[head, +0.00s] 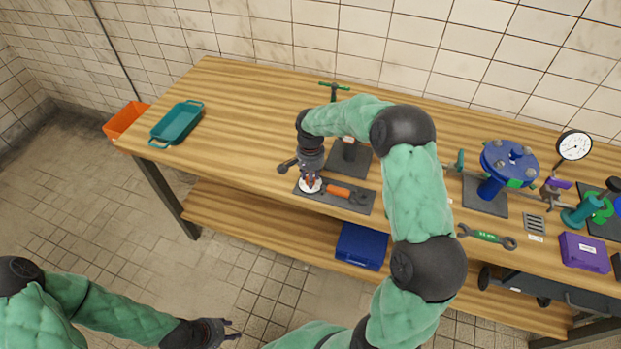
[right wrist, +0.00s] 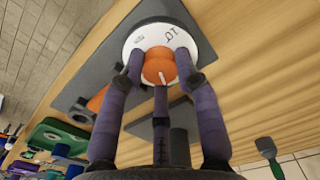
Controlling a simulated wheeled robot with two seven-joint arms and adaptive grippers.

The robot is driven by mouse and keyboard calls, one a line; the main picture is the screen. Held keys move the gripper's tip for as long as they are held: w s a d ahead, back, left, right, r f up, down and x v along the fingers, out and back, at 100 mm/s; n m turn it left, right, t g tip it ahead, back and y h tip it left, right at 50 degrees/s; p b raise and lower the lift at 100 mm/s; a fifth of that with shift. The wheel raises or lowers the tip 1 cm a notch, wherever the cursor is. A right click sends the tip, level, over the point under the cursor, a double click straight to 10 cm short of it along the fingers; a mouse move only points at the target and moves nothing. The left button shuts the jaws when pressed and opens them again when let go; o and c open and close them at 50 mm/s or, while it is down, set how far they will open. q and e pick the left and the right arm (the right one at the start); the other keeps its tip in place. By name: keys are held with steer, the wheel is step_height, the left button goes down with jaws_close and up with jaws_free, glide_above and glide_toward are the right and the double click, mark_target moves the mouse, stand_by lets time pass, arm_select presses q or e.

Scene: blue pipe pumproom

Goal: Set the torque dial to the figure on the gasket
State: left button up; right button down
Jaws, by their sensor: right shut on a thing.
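The torque dial is a white disc (head: 311,187) on a dark plate with an orange-handled tool. In the right wrist view the white disc (right wrist: 135,42) shows a figure like 10, and its orange knob (right wrist: 158,64) has a white pointer line. My right gripper (head: 310,180) is shut on the knob from above, purple fingers around it. My left gripper (head: 231,331) is open and empty, over the floor in front of the bench. A green ring (head: 603,210) at the far right may be the gasket; no figure on it is readable.
The bench holds a teal tray (head: 178,124), a blue flanged pipe (head: 509,160), a gauge (head: 574,145), a wrench (head: 487,237) and a purple box (head: 584,252). An orange bin (head: 125,120) is beyond the left end. A blue case (head: 361,246) is on the lower shelf. The left bench top is mostly clear.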

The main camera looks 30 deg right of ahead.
steer(key=m+b, duration=0.1)
steer(key=m, duration=0.4)
steer(key=shift+m, duration=0.3)
steer(key=m+b, duration=0.1)
steer(key=m, duration=0.4)
steer(key=shift+m, duration=0.4)
steer(key=c, duration=0.9)
jaws_free()
step_height(320, 180, up, 12)
steer(key=shift+f, duration=0.1)
